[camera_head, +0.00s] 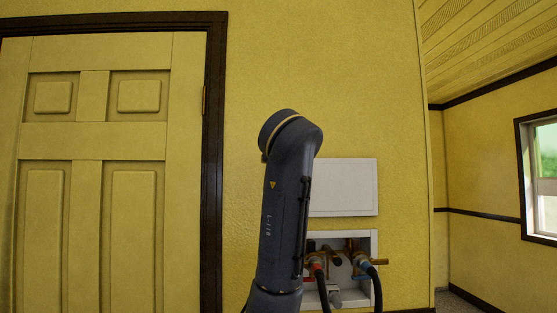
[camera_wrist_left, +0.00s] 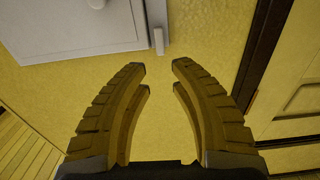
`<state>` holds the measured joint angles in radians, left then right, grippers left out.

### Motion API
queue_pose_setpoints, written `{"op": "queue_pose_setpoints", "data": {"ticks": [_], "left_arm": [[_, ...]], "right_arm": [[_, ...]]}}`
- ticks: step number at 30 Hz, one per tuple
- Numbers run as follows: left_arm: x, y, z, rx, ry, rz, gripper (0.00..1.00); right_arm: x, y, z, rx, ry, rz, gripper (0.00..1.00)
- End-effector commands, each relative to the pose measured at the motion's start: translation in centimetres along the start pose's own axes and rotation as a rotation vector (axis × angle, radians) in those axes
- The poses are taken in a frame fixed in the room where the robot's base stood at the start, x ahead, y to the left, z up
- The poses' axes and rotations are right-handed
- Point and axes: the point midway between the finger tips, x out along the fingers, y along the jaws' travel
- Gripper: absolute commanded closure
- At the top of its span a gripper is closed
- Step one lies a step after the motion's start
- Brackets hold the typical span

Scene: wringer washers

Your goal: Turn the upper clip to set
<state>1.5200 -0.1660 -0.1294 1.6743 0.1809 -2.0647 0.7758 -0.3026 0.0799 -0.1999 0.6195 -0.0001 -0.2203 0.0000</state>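A small pale clip (camera_wrist_left: 158,41) stands at the edge of a pale grey panel (camera_wrist_left: 75,32) in the left wrist view; I cannot tell its exact setting. My left gripper (camera_wrist_left: 158,69) is open and empty, its two yellowish ridged fingers apart, with the clip just beyond the fingertips in the picture. I see no contact with it. In the head view a white panel (camera_head: 345,190) is on the yellow wall, partly behind my left arm. The left gripper itself is hidden there, and so is the clip. My right gripper is in neither view.
Below the white panel, a recessed wall box (camera_head: 375,242) holds brass valves with a red-collared hose (camera_head: 319,271) and a blue-collared hose (camera_head: 370,271). A dark-framed panelled door (camera_head: 95,135) is at left. A window (camera_head: 541,178) is at far right.

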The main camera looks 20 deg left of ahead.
Motion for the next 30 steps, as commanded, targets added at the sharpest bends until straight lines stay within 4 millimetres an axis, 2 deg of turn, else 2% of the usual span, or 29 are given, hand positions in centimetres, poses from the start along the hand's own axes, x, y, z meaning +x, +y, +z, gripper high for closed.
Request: {"op": "queue_pose_setpoints", "data": {"ticks": [6, 15, 21, 30], "left_arm": [[4.1, -0.2, 0.1, 0.002, -0.003, -0.005, 0.77], [7.9, 0.0, 0.0, 0.002, -0.001, -0.001, 0.77], [9.2, 0.0, 0.0, 0.001, -0.001, -0.001, 0.77], [9.5, 0.0, 0.0, -0.001, 0.000, 0.000, 0.77]], "right_arm": [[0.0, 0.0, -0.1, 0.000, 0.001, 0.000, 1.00], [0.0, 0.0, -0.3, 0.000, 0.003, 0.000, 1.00], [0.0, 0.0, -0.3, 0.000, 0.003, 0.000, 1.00], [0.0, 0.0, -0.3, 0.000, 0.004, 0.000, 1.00]]}}
